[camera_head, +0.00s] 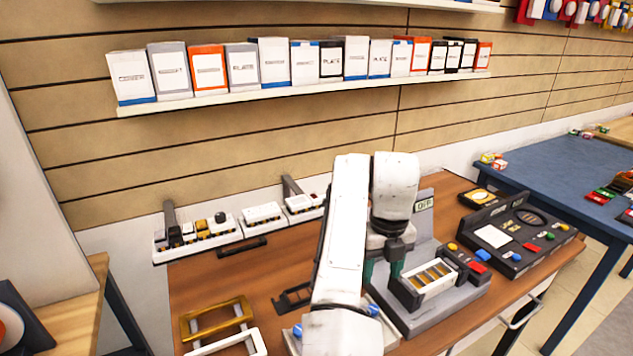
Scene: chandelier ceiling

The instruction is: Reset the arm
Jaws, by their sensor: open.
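My white arm rises from the bottom of the head view and bends over at the top. My gripper (388,262) hangs down from its end, with dark parts pointing toward a grey machine (415,313) on the brown table. The jaws are open, and I see nothing held between them. They are partly hidden by my own arm. A white-framed tray with yellowish slots (430,279) sits in the machine, just right of and below the gripper. I cannot tell whether the gripper touches the machine.
A black control panel (515,240) with coloured buttons stands right on the brown table (215,277). A gold frame (215,318) and a white frame (232,343) lie front left. White trays (262,216) line the back. A shelf (300,92) of boxes hangs above. A blue table (560,168) stands right.

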